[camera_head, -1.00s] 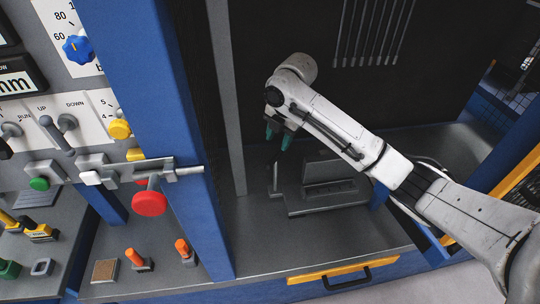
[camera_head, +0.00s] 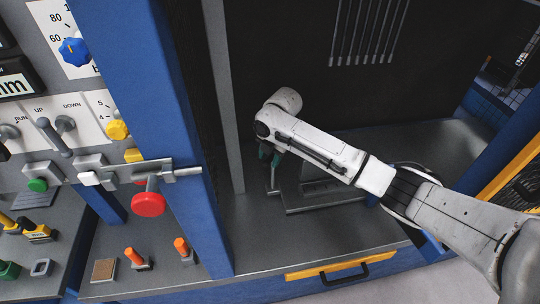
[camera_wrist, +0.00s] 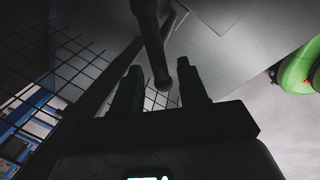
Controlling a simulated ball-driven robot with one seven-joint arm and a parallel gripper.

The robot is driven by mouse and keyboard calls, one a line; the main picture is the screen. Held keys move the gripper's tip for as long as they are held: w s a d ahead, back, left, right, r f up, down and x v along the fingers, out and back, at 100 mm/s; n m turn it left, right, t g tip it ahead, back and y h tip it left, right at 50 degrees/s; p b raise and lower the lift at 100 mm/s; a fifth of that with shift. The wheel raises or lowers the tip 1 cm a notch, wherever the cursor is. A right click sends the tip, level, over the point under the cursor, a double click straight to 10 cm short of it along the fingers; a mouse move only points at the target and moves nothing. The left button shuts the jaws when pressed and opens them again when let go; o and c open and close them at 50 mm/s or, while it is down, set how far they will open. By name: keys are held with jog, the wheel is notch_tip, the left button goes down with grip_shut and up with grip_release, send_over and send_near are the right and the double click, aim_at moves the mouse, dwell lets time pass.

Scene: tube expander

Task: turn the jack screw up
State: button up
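My gripper (camera_head: 268,156) is inside the dark machine bay, pointing down, partly hidden behind my own wrist in the head view. In the wrist view my gripper (camera_wrist: 160,85) has its two dark fingers apart. A dark rod with a rounded end (camera_wrist: 160,76) reaches into the space between them; I cannot tell whether it touches a finger. In the head view a thin grey upright bar (camera_head: 273,178) stands just below my gripper at the left end of a low grey block (camera_head: 320,196). Which part is the jack screw is not clear; no label shows there.
A blue post (camera_head: 150,120) and a grey upright (camera_head: 224,100) stand left of my arm.

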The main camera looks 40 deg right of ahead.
grip_shut()
jog(key=m, duration=0.1)
jog(key=m+p, duration=0.1)
jog(key=p, duration=0.1)
jog(key=shift+w+a+r+m, duration=0.15)
jog(key=shift+w+a+m, duration=0.15)
jog(key=shift+m, duration=0.1)
jog(key=shift+w+d+m+h+p, duration=0.25)
jog(key=shift+m+h+p, duration=0.2)
jog(key=shift+m, duration=0.65)
jog(key=shift+o, duration=0.2)
grip_release()
notch_tip(320, 180, up, 10)
jog(key=s+b, duration=0.1)
jog(key=s, duration=0.1)
jog(key=shift+a+r, duration=0.2)
jog(key=shift+a, duration=0.1)
